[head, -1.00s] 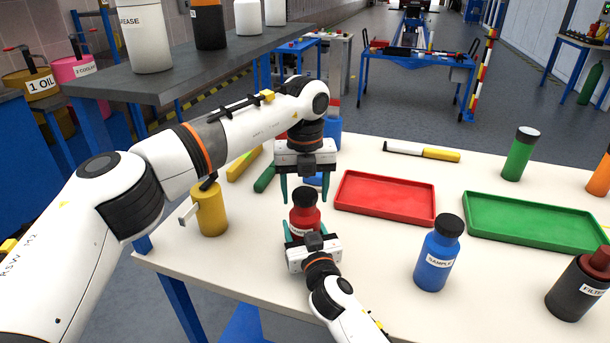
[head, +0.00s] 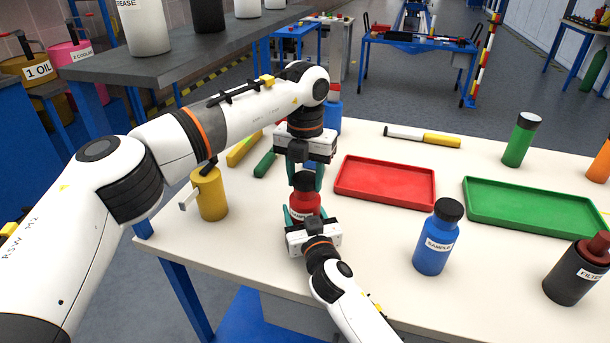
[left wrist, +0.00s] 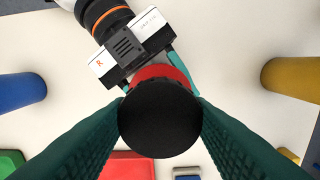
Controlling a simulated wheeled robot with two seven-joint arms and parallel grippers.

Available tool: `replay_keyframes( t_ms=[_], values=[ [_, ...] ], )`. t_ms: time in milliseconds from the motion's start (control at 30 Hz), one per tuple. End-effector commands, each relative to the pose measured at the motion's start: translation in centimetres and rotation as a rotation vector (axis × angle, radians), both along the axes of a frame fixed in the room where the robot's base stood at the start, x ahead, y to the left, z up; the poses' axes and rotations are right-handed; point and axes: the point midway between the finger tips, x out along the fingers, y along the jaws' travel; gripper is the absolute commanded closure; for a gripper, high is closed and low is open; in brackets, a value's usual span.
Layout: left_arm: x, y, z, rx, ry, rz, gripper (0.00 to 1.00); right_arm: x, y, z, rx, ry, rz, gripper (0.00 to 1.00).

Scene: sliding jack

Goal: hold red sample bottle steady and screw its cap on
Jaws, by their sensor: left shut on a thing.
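The red sample bottle (head: 303,208) stands upright on the table, with its black cap (head: 305,181) on top. Whether the cap is seated on its thread I cannot tell. My left gripper (head: 307,178) points straight down over the bottle and is shut on the cap. In the left wrist view the cap (left wrist: 160,117) sits between the two teal fingers, and the red bottle (left wrist: 160,72) shows behind it. My right gripper (head: 304,214) reaches in from the front, its fingers on both sides of the bottle body, shut on it. It also shows in the left wrist view (left wrist: 154,78).
A yellow mug-like container (head: 211,194) stands to the left. A red tray (head: 385,200) and a green tray (head: 535,224) lie to the right. A blue sample bottle (head: 436,240) and a dark filter bottle (head: 577,275) stand front right. Bare table lies between them.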

Motion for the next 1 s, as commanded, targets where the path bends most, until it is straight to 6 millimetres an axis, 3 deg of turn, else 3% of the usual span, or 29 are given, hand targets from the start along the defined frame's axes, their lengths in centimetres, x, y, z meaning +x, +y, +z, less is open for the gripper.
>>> replay_keyframes(
  t_ms=[100, 267, 400, 433, 600, 867, 1000],
  values=[
    [0.0, 0.0, 0.0, 0.000, -0.001, -0.265, 0.82, 0.0, 0.0, -0.1, 0.000, 0.001, 0.000, 1.00],
    [0.0, 0.0, 0.0, 0.000, -0.001, -0.550, 0.82, 0.0, 0.0, -0.1, 0.000, 0.001, 0.000, 1.00],
    [0.0, 0.0, 0.0, 0.000, -0.001, -0.549, 0.82, 0.0, 0.0, -0.1, 0.000, 0.001, 0.000, 1.00],
    [0.0, 0.0, 0.0, 0.000, -0.001, -0.548, 0.53, 0.0, 0.0, -0.1, 0.000, 0.001, 0.000, 1.00],
    [0.0, 0.0, 0.0, 0.000, -0.001, -0.547, 0.29, 0.0, 0.0, -0.1, 0.000, 0.001, -0.001, 1.00],
    [0.0, 0.0, 0.1, 0.000, -0.001, -0.546, 0.29, 0.0, 0.0, -0.1, 0.000, 0.001, 0.000, 1.00],
    [0.1, 0.0, 1.2, 0.000, -0.002, -0.545, 0.29, 0.0, 0.0, -0.1, 0.000, 0.001, 0.000, 1.00]
  ],
)
